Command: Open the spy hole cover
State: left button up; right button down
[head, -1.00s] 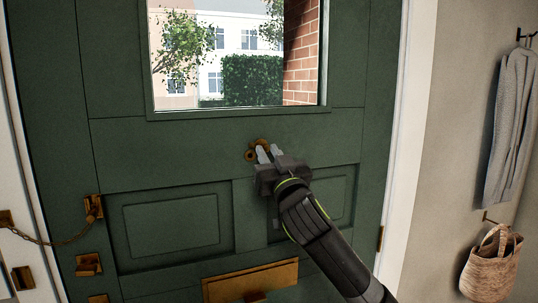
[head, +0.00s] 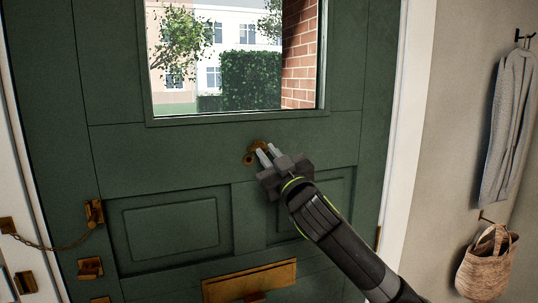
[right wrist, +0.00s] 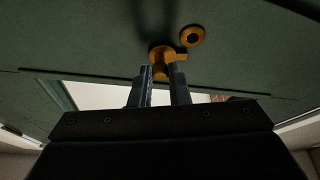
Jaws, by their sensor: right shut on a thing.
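The spy hole (head: 248,159) is a small brass ring on the green door below the window. In the right wrist view its ring (right wrist: 192,36) shows a dark open centre. The brass spy hole cover (head: 257,144) sits up and to the right of the ring in the head view, swung off the hole. In the right wrist view the cover (right wrist: 160,53) is at the fingertips, with a small tab to its side. My right gripper (head: 264,151) is shut on the cover, one finger on each side of it. The fingers hide part of it. My left gripper is in neither view.
A brass letter plate (head: 250,281) lies below the gripper. A door chain (head: 50,245) and brass latches (head: 90,268) are at the left edge of the door. A coat (head: 508,125) and a basket (head: 488,265) hang on the right wall.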

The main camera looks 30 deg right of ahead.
jog(key=c, duration=1.4)
grip_release()
jog(key=shift+o, duration=0.2)
jog(key=b+v, duration=1.7)
jog(key=b, duration=0.6)
jog(key=shift+f, duration=0.25)
jog(key=shift+s, duration=0.15)
